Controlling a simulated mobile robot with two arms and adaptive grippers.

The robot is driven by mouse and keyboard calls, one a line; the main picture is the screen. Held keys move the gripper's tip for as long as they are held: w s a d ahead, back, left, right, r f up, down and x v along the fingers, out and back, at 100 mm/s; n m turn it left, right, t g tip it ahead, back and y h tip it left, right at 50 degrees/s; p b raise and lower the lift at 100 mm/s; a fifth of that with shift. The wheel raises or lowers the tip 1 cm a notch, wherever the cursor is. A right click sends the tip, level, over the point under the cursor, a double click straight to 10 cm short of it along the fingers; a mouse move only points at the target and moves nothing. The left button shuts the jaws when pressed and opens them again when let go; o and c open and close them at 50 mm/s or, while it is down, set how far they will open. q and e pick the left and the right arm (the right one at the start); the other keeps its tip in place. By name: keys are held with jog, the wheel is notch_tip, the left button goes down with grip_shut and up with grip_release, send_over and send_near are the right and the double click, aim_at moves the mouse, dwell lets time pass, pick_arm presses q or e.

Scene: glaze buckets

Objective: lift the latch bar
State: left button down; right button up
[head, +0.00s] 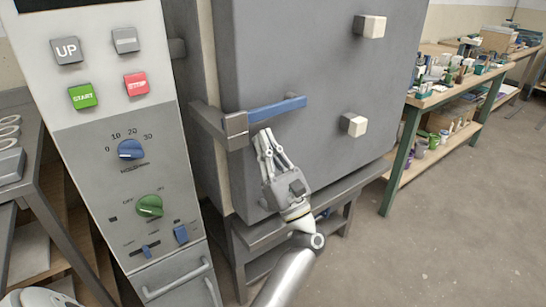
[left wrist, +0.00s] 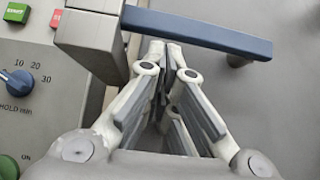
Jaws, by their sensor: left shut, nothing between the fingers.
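The latch bar (head: 277,108) is a blue bar across the front of the grey kiln door (head: 300,60). It runs from a grey latch block (head: 236,130) at the door's left edge and slopes slightly up to the right. In the left wrist view the bar (left wrist: 200,32) crosses the top, with the block (left wrist: 90,38) at its left. My left gripper (head: 263,136) is shut and empty, its fingertips just below the bar near the block. I cannot tell whether the tips touch the bar. My right gripper is in neither view.
A control panel (head: 115,200) with buttons and knobs stands left of the kiln. Two pale square knobs (head: 369,26) stick out from the door. A workbench (head: 440,95) with many small containers stands at the right. The floor (head: 440,240) in front of it is clear.

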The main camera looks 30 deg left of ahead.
pick_arm(q)
jog(key=shift+x, duration=0.8)
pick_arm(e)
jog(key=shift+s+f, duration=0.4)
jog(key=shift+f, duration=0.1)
pick_arm(q)
jog(key=shift+r, duration=0.2)
